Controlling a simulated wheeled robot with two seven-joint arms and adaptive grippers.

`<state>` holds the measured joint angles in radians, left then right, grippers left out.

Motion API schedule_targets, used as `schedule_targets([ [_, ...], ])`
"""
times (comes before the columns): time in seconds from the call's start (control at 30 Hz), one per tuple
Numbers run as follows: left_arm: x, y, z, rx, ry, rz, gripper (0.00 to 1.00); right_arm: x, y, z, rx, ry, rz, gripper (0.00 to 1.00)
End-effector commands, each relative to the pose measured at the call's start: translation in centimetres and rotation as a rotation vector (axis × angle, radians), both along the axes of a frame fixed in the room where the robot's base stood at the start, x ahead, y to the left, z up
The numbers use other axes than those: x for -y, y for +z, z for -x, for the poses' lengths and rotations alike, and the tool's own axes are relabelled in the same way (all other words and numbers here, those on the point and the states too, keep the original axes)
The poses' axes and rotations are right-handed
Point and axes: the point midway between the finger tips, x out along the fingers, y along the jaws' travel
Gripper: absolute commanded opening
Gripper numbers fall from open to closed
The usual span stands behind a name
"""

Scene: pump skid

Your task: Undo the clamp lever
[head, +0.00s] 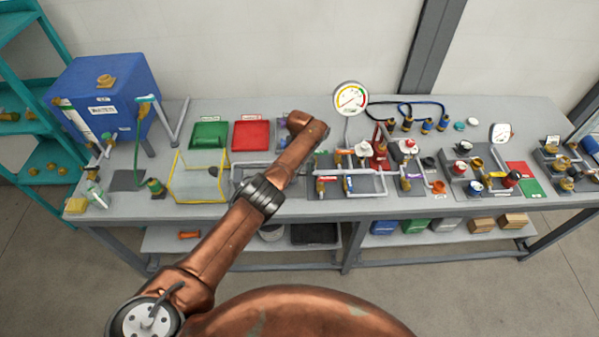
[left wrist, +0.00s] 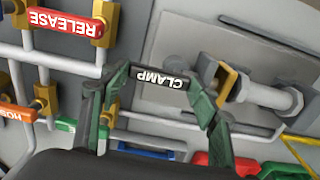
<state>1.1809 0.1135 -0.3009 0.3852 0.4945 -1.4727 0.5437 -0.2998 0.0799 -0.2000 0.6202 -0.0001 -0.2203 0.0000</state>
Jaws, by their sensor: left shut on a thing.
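The clamp lever (left wrist: 163,78) shows in the left wrist view as a dark bar with a white CLAMP label, upside down in the picture. My left gripper (left wrist: 160,84) has its green fingers at the two ends of this bar and is shut on it. A brass bracket (left wrist: 228,84) with a grey rod stands just right of the right finger, above a grey plate. In the head view my copper left arm covers the lever and most of the gripper. My right gripper is not in view.
A red RELEASE handle (left wrist: 66,23) on white pipes and an orange handle (left wrist: 17,112) are close on the left. In the head view a red tray (head: 251,135), a green tray (head: 209,135) and a pressure gauge (head: 350,97) stand near my arm on the bench.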

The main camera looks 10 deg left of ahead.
Motion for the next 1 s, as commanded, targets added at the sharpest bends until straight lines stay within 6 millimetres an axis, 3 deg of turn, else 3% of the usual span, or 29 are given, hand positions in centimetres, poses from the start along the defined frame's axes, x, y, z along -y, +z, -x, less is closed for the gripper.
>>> schedule_targets([
  [0.53, 0.03, 0.06, -0.11, 0.002, 0.025, 0.002, 0.32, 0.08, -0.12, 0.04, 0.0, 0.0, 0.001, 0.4],
  [0.57, 0.04, 0.06, -0.12, 0.002, 0.025, 0.002, 0.57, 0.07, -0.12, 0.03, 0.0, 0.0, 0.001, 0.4],
  [0.8, 0.0, 0.04, -0.09, 0.001, 0.024, 0.001, 0.74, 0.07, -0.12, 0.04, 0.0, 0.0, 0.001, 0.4],
  [1.0, -0.01, 0.03, -0.08, 0.0, 0.023, 0.0, 0.74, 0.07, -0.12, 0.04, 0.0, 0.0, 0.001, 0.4],
])
